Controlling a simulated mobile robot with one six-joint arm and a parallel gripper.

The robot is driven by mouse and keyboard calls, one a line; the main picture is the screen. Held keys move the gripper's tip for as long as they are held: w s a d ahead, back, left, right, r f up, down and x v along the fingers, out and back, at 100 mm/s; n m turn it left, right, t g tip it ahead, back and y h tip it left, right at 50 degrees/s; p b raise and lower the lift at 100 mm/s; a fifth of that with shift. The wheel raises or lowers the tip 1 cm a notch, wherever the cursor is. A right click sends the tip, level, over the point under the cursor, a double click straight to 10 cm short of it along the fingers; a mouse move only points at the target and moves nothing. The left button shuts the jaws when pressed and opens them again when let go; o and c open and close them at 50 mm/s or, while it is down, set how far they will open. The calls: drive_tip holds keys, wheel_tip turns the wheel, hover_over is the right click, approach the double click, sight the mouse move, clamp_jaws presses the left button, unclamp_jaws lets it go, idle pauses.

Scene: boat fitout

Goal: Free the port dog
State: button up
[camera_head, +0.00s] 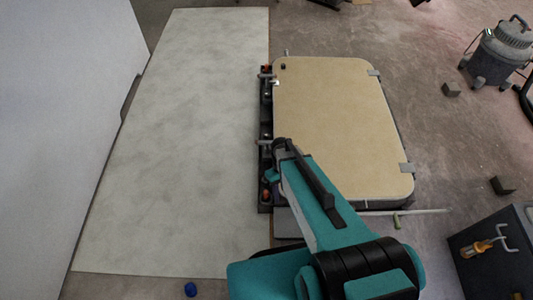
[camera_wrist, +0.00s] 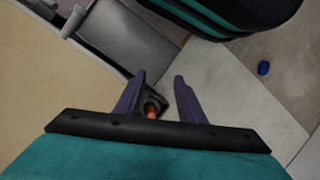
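A tan hatch panel (camera_head: 340,125) lies flat in a dark frame, with dark fittings along its left edge. One fitting with an orange part (camera_head: 266,69) and a grey lever sits at the far left corner. Another fitting with an orange part (camera_head: 266,194) is at the near left, close to my arm. Which one is the port dog I cannot tell. In the wrist view my gripper (camera_wrist: 160,76) has two purple fingers spread apart. A dark fitting with an orange tip (camera_wrist: 151,112) shows between them, nearer the left finger. Contact is unclear, and nothing appears gripped.
A pale mat (camera_head: 185,120) lies left of the hatch, beside a white wall (camera_head: 65,110). A blue object (camera_head: 190,289) lies at its near edge. At right are a dark box (camera_head: 495,260) with an orange-handled screwdriver (camera_head: 477,248), small dark blocks and a vacuum (camera_head: 503,50).

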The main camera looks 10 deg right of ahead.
drive_tip(key=w+f+n+t+b, duration=0.3)
drive_tip(key=w+b, duration=0.7)
drive_tip(key=w, duration=0.8)
wheel_tip(320, 180, up, 2)
drive_tip(key=n+b, duration=0.4)
drive_tip(key=b, duration=0.6)
hover_over(267, 148)
drive_tip(key=shift+d+r, duration=0.15)
drive_tip(key=shift+r, duration=0.05)
drive_tip(key=shift+w+r+n+t, duration=0.3)
drive_tip(key=shift+w+r, duration=0.2)
wheel_tip(267, 148, down, 14)
drive_tip(key=b, duration=0.5)
